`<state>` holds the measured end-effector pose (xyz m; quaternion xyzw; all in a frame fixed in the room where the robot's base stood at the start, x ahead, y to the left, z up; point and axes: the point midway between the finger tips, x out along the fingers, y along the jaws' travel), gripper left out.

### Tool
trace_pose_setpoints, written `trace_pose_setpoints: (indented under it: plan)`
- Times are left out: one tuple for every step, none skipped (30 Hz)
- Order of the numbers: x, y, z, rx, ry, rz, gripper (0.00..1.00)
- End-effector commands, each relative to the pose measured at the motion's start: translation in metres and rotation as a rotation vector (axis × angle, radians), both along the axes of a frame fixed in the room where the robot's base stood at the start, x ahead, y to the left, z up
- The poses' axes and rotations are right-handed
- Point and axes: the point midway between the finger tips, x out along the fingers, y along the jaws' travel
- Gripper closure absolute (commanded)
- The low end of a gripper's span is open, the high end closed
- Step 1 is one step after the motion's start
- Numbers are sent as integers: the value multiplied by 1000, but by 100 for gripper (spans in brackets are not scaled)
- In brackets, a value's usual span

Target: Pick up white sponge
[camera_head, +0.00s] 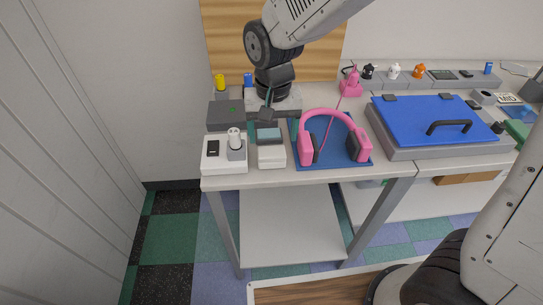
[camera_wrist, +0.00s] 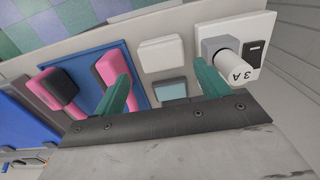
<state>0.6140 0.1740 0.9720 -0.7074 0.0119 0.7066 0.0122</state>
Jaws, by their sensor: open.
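The white sponge (camera_head: 271,157) is a pale rounded block lying near the front edge of the table. In the wrist view the white sponge (camera_wrist: 161,54) shows ahead of and between my fingertips, apart from them. My gripper (camera_head: 268,106) is above the table, behind the sponge. In the wrist view my gripper (camera_wrist: 160,62) is open and empty, with a green finger on either side. A teal-topped block (camera_head: 268,134) lies just behind the white sponge, and this block (camera_wrist: 170,90) also shows between my fingers.
Pink headphones (camera_head: 335,137) on a blue mat (camera_head: 345,164) lie right of the sponge. A white box with a cylinder (camera_head: 224,166) stands left. A dark grey box (camera_head: 222,113) is behind it. A blue-lidded case (camera_head: 430,120) is further right. The wall is close on the left.

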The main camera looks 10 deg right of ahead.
Motion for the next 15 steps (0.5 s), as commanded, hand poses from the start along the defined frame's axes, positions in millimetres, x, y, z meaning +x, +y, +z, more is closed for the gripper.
trace_pose_setpoints:
  plan:
    - [0, 0, -7, -2, 4, 0, 25]
    - [-1, 0, -10, -3, 4, -1, 25]
    - [0, 0, -15, -2, 3, -1, 25]
    - [0, 0, -18, -2, 3, -1, 25]
    - [0, 0, -21, -2, 3, 0, 25]
    - [0, 0, -25, -2, 3, 0, 25]
    - [0, 1, -29, -2, 3, 0, 25]
    - [0, 1, -33, -2, 4, 0, 25]
    - [0, 2, -39, -2, 4, 0, 25]
    - [1, 2, -44, -3, 5, 0, 25]
    - [1, 2, -49, -3, 6, 0, 25]
    - [2, 3, -55, -3, 4, 0, 25]
    - [1, 3, -59, -3, 5, -1, 25]
    - [1, 3, -63, -3, 5, -1, 25]
    - [2, 3, -67, -2, 3, 0, 25]
